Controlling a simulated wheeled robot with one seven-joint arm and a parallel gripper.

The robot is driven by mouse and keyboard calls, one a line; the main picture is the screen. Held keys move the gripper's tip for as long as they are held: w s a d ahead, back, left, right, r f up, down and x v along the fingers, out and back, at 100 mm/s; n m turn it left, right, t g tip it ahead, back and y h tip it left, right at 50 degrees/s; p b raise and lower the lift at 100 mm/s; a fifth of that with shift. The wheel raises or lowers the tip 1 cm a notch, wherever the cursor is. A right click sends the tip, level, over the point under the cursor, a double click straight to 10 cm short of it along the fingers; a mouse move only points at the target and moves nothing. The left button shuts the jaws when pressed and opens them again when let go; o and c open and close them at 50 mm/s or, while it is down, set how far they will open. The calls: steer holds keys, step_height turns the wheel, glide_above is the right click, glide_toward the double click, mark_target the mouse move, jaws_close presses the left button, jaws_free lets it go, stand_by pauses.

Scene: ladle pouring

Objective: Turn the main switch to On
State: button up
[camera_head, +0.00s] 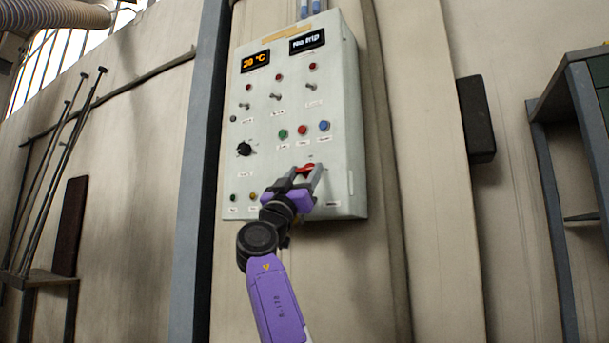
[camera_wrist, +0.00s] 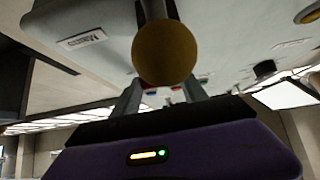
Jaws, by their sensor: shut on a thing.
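The main switch is a red rotary handle (camera_head: 307,166) low on the right part of the grey control panel (camera_head: 341,150) in the head view. My gripper (camera_head: 306,171) is at the panel front, with one finger on each side of the red handle, shut on it. The fingers partly hide the handle, and its On and Off marks are too small to read. In the wrist view my gripper (camera_wrist: 162,92) points towards the panel face (camera_wrist: 105,60). A dark rod with an olive round end (camera_wrist: 165,53) covers the space before the fingers there.
The panel also carries a black rotary knob (camera_head: 244,149), several toggle switches and lamps, and green, red and blue buttons (camera_head: 303,130). An orange temperature display (camera_head: 255,61) and a white text display (camera_head: 307,41) are lit. A metal frame (camera_head: 560,190) stands right.

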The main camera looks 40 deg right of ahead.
stand_by(0.4)
steer(key=o, duration=1.4)
steer(key=shift+v, duration=3.9)
